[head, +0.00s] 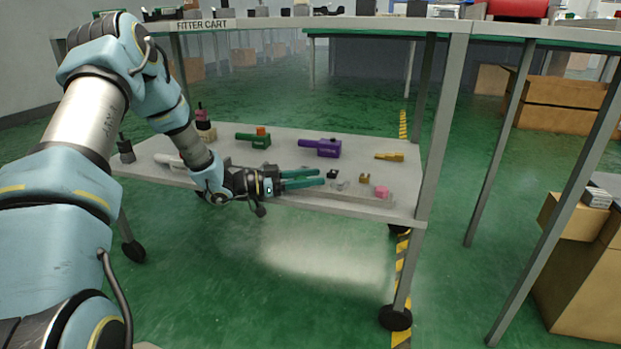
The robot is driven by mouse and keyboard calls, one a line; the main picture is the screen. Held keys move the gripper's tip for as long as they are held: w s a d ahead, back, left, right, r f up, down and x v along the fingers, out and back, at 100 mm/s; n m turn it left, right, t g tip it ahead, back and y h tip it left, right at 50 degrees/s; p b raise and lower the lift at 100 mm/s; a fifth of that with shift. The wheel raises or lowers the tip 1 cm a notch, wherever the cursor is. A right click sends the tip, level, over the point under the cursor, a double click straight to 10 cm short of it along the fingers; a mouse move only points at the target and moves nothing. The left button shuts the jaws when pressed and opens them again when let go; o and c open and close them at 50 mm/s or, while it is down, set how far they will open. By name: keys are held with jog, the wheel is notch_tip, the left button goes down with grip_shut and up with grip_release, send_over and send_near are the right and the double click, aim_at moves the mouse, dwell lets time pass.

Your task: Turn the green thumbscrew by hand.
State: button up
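A green fixture (253,140) with a short arm to its left and an orange block (261,131) on or just behind it sits on the cart's lower shelf. It is the only green part I see there that could be the thumbscrew; its fine shape is too small to tell. My gripper (318,177) is near the shelf's front edge, in front of and to the right of the green fixture, apart from it. Its two dark green fingers point right with a narrow gap between them, and nothing shows between them.
On the shelf (280,140) stand a purple fixture (322,148), a yellow piece (390,156), a pink block (381,192) and several small parts near the fingertips. Dark-handled items (204,126) stand at left. The cart's upper tier (330,26) and posts (440,130) frame the shelf.

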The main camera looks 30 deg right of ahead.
jog(key=shift+o, duration=1.3)
